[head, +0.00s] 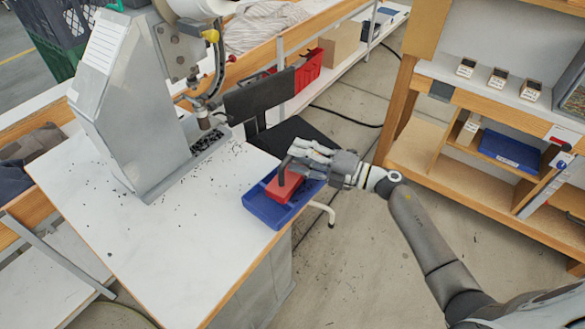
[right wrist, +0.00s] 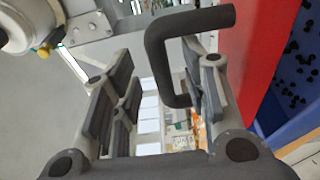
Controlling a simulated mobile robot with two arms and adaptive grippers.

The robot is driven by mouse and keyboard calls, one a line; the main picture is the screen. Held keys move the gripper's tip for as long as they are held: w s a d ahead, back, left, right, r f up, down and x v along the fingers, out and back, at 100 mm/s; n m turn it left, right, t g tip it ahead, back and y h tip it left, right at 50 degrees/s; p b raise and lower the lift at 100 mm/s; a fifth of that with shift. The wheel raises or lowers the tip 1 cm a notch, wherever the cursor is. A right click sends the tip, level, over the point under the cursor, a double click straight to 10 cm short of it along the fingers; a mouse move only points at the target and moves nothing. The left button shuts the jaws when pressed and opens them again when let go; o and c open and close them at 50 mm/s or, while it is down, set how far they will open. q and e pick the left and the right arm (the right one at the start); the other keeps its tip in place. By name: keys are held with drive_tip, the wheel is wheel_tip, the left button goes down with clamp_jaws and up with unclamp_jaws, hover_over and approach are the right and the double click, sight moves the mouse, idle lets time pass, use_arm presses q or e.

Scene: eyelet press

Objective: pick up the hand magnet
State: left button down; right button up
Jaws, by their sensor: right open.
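The hand magnet (head: 288,184) is a red block with a black bent handle, and it sits in a blue tray (head: 262,210) at the worktable's right corner. In the right wrist view its black handle (right wrist: 160,60) stands out from the red block (right wrist: 246,60). My right gripper (head: 298,160) is open at the handle. The handle's outer bar shows between the two finger sets, closer to the right one, which appears to lie between bar and block. I cannot tell whether they touch. My left gripper is not in view.
A grey eyelet press (head: 140,110) stands on the white worktable (head: 190,240) left of the tray. Small dark bits lie scattered on the table and in the blue tray. A black chair (head: 290,135) is behind the tray. A wooden shelf unit (head: 470,185) stands at right.

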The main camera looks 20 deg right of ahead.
drive_tip(key=x, duration=0.2)
drive_tip(key=shift+w+a, duration=0.25)
drive_tip(key=shift+s, duration=0.1)
clamp_jaws()
drive_tip(key=shift+r, duration=0.1)
idle(0.4)
